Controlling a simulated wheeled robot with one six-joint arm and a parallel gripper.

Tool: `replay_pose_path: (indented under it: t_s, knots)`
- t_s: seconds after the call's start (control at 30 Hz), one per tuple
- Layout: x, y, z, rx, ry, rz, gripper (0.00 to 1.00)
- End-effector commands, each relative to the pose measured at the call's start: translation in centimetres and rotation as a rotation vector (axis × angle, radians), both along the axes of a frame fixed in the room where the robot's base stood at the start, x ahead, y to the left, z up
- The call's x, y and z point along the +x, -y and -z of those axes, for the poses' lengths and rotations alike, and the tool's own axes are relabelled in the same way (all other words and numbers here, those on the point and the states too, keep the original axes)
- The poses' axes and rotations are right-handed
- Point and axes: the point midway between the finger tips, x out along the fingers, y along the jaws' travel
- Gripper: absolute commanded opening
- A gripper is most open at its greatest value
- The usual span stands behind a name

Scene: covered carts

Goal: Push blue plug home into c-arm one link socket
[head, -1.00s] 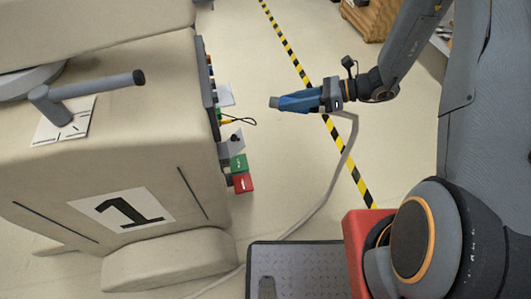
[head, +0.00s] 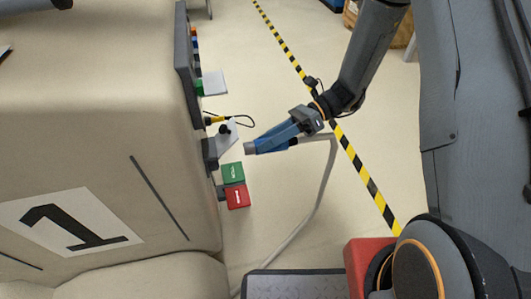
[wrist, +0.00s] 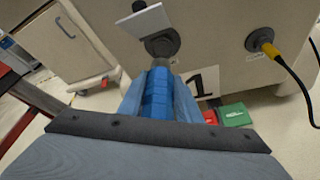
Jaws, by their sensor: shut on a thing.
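My gripper (head: 272,140) is shut on the blue plug (wrist: 157,98), which lies between its two fingers in the wrist view. The plug's grey tip (head: 250,148) points left at the cart's side panel in the head view, with a visible gap to it. In the wrist view a round grey socket (wrist: 163,42) lies just beyond the tip, under a raised white cover plate (wrist: 143,20). The plug's tip overlaps the socket's lower edge there. Any label naming this socket is not readable. In the head view the socket area (head: 209,152) shows only from the side.
A yellow plug (wrist: 268,47) with a black cable sits in a neighbouring socket. The beige cart (head: 90,130) bears a "1".

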Motion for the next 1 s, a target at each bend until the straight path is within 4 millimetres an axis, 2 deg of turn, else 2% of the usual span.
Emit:
replay_pose_path:
  t_s: [0.03, 0.17, 0.77, 1.0]
  knots:
    - [0.1, -0.1, 0.9, -0.001, -0.005, -0.013, 0.03]
    - [-0.1, -0.3, 1.4, -0.003, -0.015, -0.03, 0.03]
    - [-0.2, -0.2, 1.2, -0.005, -0.019, -0.036, 0.03]
    - [-0.8, -2.2, 1.3, -0.005, -0.019, -0.038, 0.03]
